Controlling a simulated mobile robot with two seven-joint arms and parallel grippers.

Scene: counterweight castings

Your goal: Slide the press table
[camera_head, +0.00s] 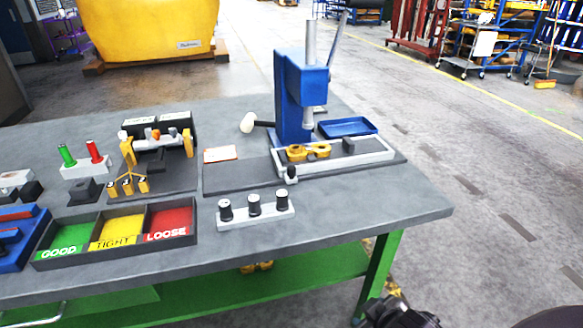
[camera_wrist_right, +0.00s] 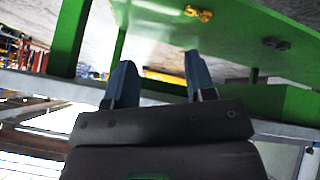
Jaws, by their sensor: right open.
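The blue arbor press (camera_head: 290,95) stands on the bench, with its grey ram above the press table. The press table (camera_head: 350,160) is a light grey frame on a dark base plate, and a yellow casting (camera_head: 308,151) lies at its left part. A small black knob (camera_head: 291,171) shows at its front left corner. My right gripper (camera_wrist_right: 158,80) is open and empty in the right wrist view, its two blue-grey fingers apart near the bench's green underframe. In the head view only a dark part of my right arm shows at the bottom, below the bench edge. My left gripper is out of view.
A three-bin tray (camera_head: 118,254) marked GOOD, TIGHT and LOOSE lies at the bench front. A plug holder (camera_head: 255,218) stands before the press. A blue tray (camera_head: 347,127) and white-headed mallet (camera_head: 247,123) lie behind. The green lower shelf (camera_head: 240,290) runs under the bench.

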